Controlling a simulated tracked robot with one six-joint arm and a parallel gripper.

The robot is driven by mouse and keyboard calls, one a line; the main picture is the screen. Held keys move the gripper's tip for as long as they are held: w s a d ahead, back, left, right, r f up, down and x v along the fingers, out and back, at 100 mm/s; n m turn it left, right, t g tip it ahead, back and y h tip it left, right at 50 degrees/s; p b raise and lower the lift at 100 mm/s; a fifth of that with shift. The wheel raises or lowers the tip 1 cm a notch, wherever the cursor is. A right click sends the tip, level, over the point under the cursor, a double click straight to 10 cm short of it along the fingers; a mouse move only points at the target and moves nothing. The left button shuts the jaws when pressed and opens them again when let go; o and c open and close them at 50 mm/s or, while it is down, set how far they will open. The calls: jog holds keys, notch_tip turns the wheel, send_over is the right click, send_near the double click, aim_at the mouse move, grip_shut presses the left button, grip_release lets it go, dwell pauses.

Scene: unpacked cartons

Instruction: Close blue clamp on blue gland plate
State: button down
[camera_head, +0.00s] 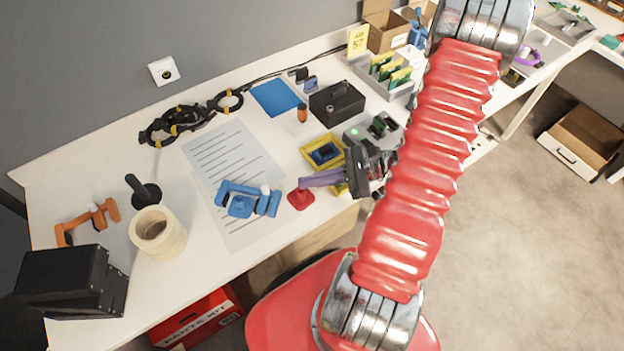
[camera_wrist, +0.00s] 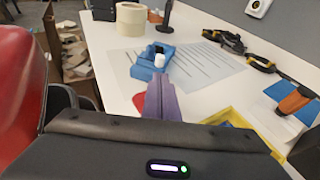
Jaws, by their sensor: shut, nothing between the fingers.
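The blue clamp (camera_head: 262,203) lies on the white table, on a printed sheet, with a blue rounded part under it and a white knob on top. It also shows in the wrist view (camera_wrist: 148,72), ahead of my fingertips. I cannot tell whether the blue part under it is the gland plate, or whether the clamp is open. My gripper (camera_head: 303,183) has purple fingers, shut and empty. It is to the right of the clamp and apart from it, above a small red piece (camera_head: 300,199). The fingers also show in the wrist view (camera_wrist: 160,84).
A yellow frame with a blue centre (camera_head: 324,153) is beside my gripper. A tape roll (camera_head: 157,233), an orange clamp (camera_head: 88,222) and a black box (camera_head: 68,280) stand at the left. A flat blue sheet (camera_head: 275,98) lies behind. The printed sheet (camera_head: 225,155) is mostly clear.

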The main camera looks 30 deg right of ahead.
aim_at(269, 189)
jog(key=shift+x, duration=3.85)
jog(key=shift+w, duration=0.1)
